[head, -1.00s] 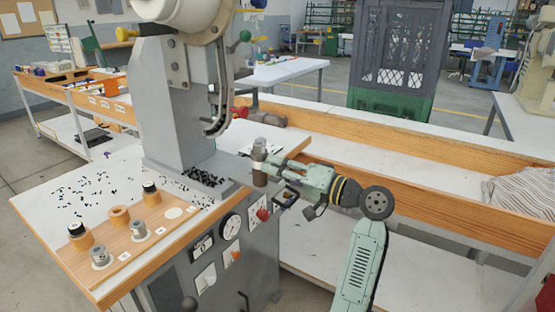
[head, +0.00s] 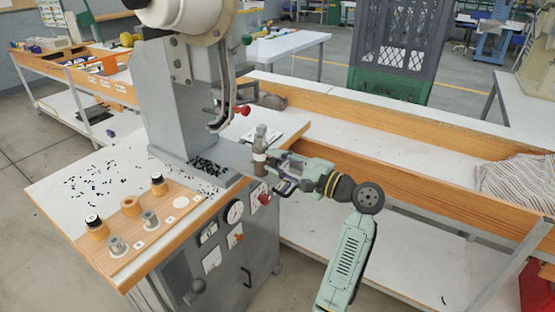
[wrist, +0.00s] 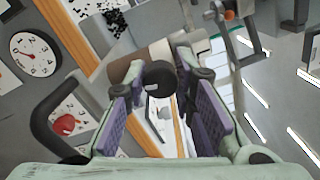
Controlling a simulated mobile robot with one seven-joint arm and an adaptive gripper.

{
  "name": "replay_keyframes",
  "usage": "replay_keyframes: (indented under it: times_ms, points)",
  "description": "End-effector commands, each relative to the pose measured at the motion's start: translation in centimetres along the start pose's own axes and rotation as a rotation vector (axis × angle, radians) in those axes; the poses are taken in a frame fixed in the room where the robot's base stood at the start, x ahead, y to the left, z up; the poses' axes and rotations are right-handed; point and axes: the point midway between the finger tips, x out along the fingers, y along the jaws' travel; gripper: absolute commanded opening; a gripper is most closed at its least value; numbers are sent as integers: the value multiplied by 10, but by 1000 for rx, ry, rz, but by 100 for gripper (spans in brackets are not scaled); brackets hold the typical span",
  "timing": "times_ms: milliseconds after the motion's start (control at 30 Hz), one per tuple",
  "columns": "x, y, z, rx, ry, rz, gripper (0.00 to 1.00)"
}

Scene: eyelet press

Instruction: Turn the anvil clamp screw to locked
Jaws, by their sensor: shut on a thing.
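The anvil post (head: 261,139) stands upright at the front right of the press, with a grey top, a pale band and a brown lower part. My gripper (head: 272,165) reaches it from the right, at the height of the band. In the wrist view, the clamp screw's round black head (wrist: 158,76) lies between my two purple-padded fingers (wrist: 155,92), in front of the brown and white post (wrist: 147,62). My gripper is shut on the screw. In the head view my fingers hide the screw, and I cannot read its lock position.
The grey press column (head: 180,100) rises behind and left, with a red-knobbed lever (head: 243,110) above the post. A gauge (head: 235,211) and panels sit on the cabinet below. A wooden parts board (head: 135,227) lies at left. A wood-edged bench (head: 400,147) runs behind my arm.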

Motion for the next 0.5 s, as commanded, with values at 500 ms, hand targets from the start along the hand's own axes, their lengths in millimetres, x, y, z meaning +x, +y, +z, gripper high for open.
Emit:
replay_keyframes:
  times_ms: [500]
  points:
    - [0,-1,0,486,16,-4,0]
